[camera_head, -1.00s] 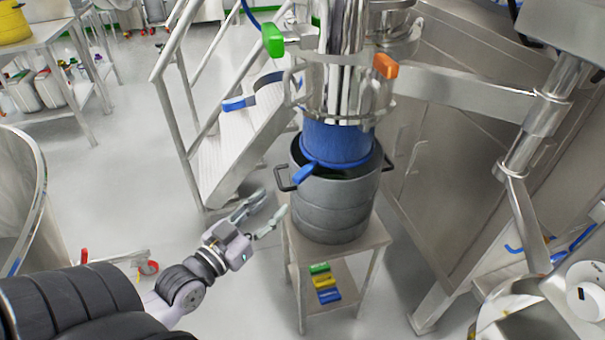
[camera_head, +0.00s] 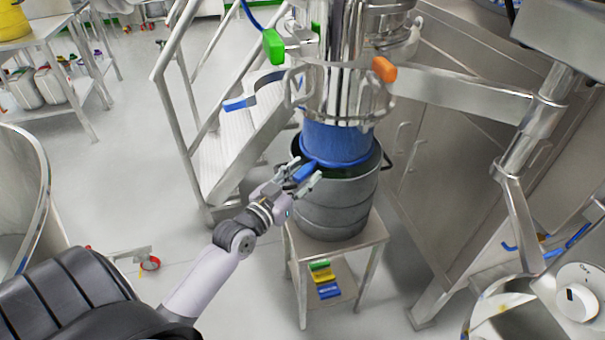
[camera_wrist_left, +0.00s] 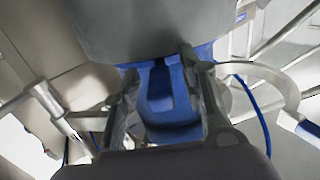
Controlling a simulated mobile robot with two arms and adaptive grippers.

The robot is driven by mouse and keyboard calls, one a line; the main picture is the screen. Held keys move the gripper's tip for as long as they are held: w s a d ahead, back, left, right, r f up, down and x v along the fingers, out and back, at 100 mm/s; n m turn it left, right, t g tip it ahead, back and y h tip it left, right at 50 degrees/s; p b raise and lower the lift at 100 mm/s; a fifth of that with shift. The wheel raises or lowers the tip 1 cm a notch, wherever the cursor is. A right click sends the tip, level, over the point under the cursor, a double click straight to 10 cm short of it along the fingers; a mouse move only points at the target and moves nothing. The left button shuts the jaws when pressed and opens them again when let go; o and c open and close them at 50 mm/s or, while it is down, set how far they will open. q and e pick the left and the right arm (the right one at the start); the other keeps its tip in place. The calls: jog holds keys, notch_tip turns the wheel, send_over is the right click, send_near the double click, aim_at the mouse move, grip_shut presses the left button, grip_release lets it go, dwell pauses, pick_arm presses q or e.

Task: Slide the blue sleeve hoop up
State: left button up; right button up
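The blue sleeve (camera_head: 336,140) hangs below the steel outlet and reaches into the top of the grey drum (camera_head: 340,208). The blue hoop (camera_head: 352,162) circles the sleeve's lower end, at the drum's mouth; its handle (camera_head: 306,171) points toward the front left. My left gripper (camera_head: 301,178) is at this handle, with one finger on each side. In the left wrist view the blue handle (camera_wrist_left: 166,98) lies between the spread fingers (camera_wrist_left: 162,90), with a gap on the left side. My right gripper is out of view.
The drum stands on a small steel table (camera_head: 370,234), with coloured items (camera_head: 324,278) on its lower shelf. Orange (camera_head: 384,69) and green (camera_head: 273,45) clamp handles sit above. Steel stairs (camera_head: 215,150) stand at the left; a steel cabinet (camera_head: 440,180) is at the right.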

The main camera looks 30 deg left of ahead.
pick_arm(q)
grip_shut()
dwell(0.5)
dwell(0.3)
